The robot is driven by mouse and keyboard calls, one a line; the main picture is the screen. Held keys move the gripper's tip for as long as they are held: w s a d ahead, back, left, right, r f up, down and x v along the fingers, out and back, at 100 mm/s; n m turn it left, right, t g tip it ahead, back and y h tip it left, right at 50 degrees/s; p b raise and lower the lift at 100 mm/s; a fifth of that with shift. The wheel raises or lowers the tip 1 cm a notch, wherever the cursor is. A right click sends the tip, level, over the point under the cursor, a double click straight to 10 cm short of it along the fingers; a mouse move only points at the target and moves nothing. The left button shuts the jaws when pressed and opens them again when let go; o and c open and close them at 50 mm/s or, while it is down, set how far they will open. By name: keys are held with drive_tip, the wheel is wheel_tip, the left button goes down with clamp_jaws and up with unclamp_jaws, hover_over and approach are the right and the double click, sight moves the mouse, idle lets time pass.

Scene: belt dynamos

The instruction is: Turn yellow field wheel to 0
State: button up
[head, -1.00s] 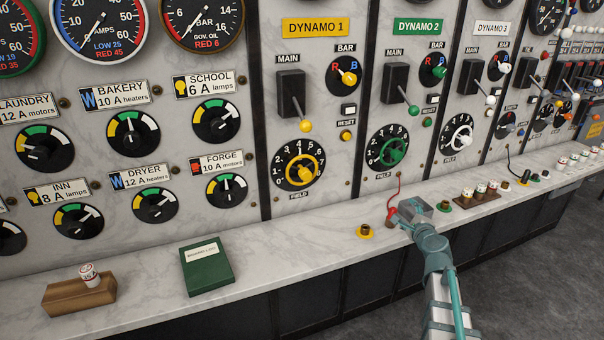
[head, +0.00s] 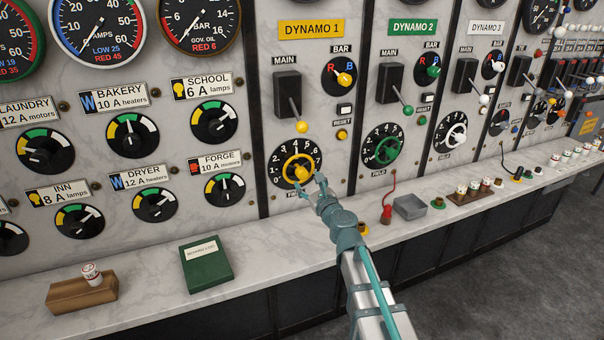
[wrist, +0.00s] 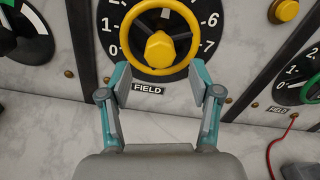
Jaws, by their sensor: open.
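The yellow field wheel (head: 299,171) sits on a black dial numbered in white on the DYNAMO 1 panel. In the wrist view the wheel (wrist: 160,46) is a yellow ring with a hub and spokes, close ahead of me. Its dial shows 0, 1 and 2 on the left and 6 and 7 on the right. I cannot tell which number the wheel points to. My gripper (wrist: 163,84) is open and empty, its two fingers apart just below the wheel, near the FIELD label (wrist: 148,90). In the head view my gripper (head: 315,189) is at the dial's lower right.
The green field wheel (head: 383,150) is to the right. The DYNAMO 1 main lever (head: 289,94) and yellow reset button (head: 342,135) are above.

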sight(304, 175)
drive_tip(key=x, duration=0.6)
drive_tip(key=shift+p, duration=0.35)
drive_tip(key=c, duration=1.1)
drive_tip(key=shift+c, duration=0.2)
